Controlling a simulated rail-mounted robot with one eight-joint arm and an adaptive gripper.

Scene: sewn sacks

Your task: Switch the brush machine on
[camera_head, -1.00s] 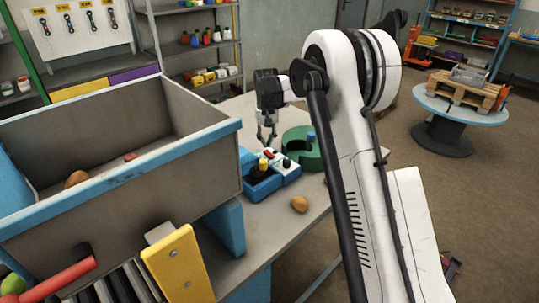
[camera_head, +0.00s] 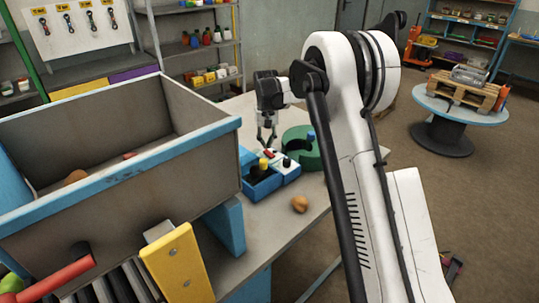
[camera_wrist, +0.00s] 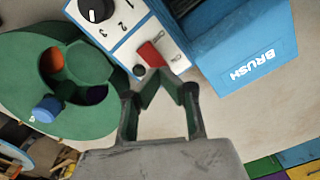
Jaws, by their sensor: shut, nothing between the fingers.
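A small white and blue control box (camera_head: 286,172) stands on the bench, right of the large grey trough. My gripper (camera_head: 267,147) points down over the box. In the wrist view my gripper (camera_wrist: 164,76) is shut and empty, its tips just below the red switch; I cannot tell whether they touch. A blue box (camera_wrist: 245,45) marked BRUSH adjoins the panel.
A green round dish (camera_head: 303,153) with a blue knob stands behind the control box. A brown roundish object (camera_head: 299,204) lies near the bench edge. The blue-rimmed trough (camera_head: 150,165) fills the left, with a yellow bracket (camera_head: 178,265) in front.

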